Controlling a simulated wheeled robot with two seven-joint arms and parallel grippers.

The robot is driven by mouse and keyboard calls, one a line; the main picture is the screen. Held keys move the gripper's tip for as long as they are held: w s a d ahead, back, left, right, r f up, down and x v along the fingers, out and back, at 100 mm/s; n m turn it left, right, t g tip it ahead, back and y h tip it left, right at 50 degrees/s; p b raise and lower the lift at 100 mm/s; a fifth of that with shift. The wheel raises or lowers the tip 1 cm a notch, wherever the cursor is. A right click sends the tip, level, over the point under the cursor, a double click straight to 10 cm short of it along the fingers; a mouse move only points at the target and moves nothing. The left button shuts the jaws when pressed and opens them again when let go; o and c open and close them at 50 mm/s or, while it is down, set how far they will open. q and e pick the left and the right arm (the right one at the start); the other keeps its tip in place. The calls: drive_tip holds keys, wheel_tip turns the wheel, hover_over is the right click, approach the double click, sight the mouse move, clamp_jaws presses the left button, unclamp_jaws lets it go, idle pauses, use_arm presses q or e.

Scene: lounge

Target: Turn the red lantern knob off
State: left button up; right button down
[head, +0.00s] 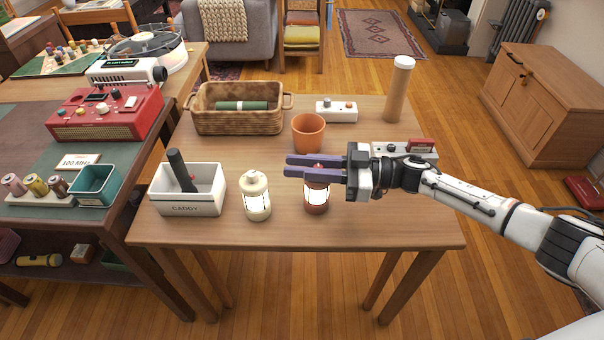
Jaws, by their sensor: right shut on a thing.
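The red lantern (316,200) stands upright on the wooden table (400,226), and its glass glows white. My right gripper (298,166) comes in from the right at the lantern's top. Its purple fingers are shut around the top, where the knob is; the fingers hide most of the knob. A cream lantern (256,198), also glowing, stands to the left of the red one. My left gripper is not in view.
A white caddy (187,199) holding a dark cylinder stands at the table's left. Behind are an orange pot (308,133), a wicker basket (236,121), a white switch box (337,112) and a tall wooden cylinder (398,94). The front right of the table is clear.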

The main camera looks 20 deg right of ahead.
use_arm(q)
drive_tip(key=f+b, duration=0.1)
drive_tip(key=b, duration=0.1)
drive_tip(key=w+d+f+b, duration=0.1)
drive_tip(key=b, duration=0.1)
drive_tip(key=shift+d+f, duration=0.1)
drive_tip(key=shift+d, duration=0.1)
use_arm(e)
drive_tip(key=n+g, duration=0.1)
drive_tip(key=g, duration=0.1)
drive_tip(key=n+g+y, duration=0.1)
drive_tip(key=g, duration=0.1)
drive_tip(key=shift+s+a+n, duration=0.2)
drive_tip(key=shift+s+n, duration=0.1)
drive_tip(key=shift+s, duration=0.1)
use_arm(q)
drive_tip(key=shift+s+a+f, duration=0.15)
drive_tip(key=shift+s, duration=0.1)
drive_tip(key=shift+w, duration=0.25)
use_arm(e)
drive_tip(key=c, duration=1.6)
unclamp_jaws()
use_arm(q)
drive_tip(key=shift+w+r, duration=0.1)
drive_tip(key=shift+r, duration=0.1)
